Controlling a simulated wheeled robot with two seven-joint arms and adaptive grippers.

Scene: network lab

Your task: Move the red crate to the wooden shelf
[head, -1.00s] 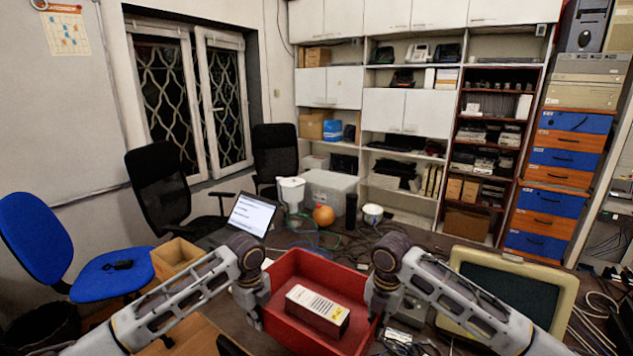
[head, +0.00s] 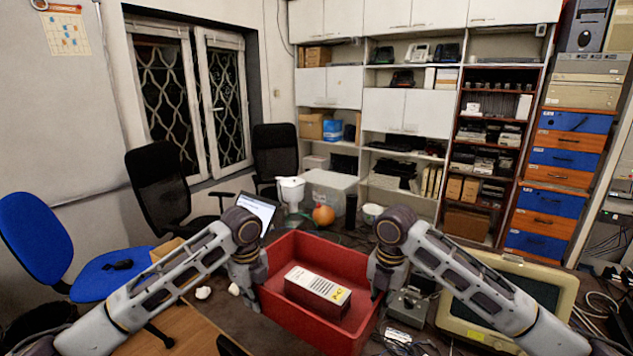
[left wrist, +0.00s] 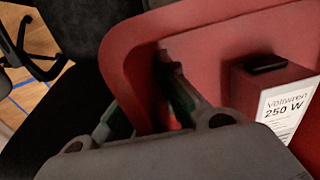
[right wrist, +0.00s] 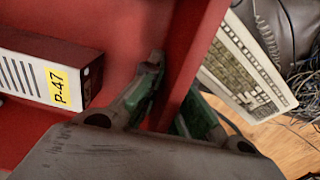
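The red crate (head: 318,328) is in front of me between my two arms and looks level. A box with a white label (head: 318,285) lies inside it; its label shows in the left wrist view (left wrist: 288,112) and the right wrist view (right wrist: 58,85). My left gripper (head: 255,290) is shut on the crate's left wall, one finger inside and one outside. My right gripper (head: 378,285) holds the right wall the same way. The crate seems raised above the desk, though its underside is hidden. A tall brown wooden shelf unit (head: 462,222) stands at the back right, well filled.
The desk (head: 215,312) is cluttered. A beige monitor (head: 562,290) stands right of the crate, with cables around it. A laptop (head: 258,210), an orange ball (head: 323,215) and a clear bin (head: 328,190) are behind. Chairs stand at the left. A keyboard (right wrist: 240,65) shows beside the crate.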

